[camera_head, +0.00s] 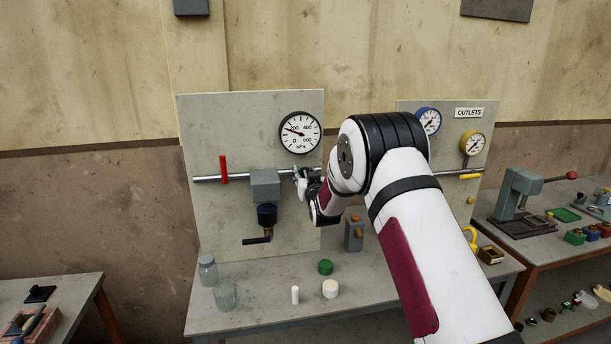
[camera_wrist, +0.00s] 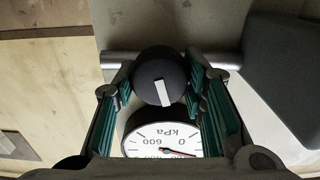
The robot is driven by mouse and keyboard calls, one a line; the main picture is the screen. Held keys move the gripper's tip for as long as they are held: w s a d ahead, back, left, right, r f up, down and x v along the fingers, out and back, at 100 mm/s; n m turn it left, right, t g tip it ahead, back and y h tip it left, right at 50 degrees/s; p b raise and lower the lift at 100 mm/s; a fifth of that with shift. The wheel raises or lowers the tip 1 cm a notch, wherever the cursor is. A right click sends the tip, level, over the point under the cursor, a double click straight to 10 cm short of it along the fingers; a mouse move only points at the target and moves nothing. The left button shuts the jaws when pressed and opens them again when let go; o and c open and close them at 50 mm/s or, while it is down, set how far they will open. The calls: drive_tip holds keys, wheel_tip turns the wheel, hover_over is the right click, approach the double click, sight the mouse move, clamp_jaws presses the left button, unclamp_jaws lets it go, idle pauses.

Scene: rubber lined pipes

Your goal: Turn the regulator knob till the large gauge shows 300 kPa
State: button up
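The large gauge (camera_head: 300,132) has a white dial marked in kPa up to 600. Its red needle points left and a little up, at about 200 or slightly under. It shows upside down in the wrist view (camera_wrist: 165,140). The regulator knob (camera_wrist: 160,75) is round and black with a white mark, tilted slightly off upright there. My gripper (camera_wrist: 160,82) has its green-padded fingers on both sides of the knob. The pads lie close to its rim; I cannot tell whether they press on it. In the head view my gripper (camera_head: 300,176) is at the pipe below the gauge, where the knob is not clearly visible.
A red handle (camera_head: 223,169) and a grey block (camera_head: 265,186) sit on the pipe left of my gripper. Jars, a white cap (camera_head: 330,289) and a green cap (camera_head: 325,267) stand on the bench below. An outlets board (camera_head: 450,135) with smaller gauges is at right.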

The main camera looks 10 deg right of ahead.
drive_tip(key=shift+c, duration=0.7)
drive_tip(key=m, duration=0.3)
drive_tip(key=m+b, duration=0.1)
drive_tip(key=m, duration=0.2)
drive_tip(key=shift+d+m, duration=0.2)
drive_tip(key=shift+m, duration=0.2)
drive_tip(key=m+b, duration=0.1)
drive_tip(key=m, duration=0.3)
drive_tip(key=shift+f, duration=0.15)
drive_tip(key=shift+m+b, duration=0.3)
drive_tip(key=shift+m, duration=1.6)
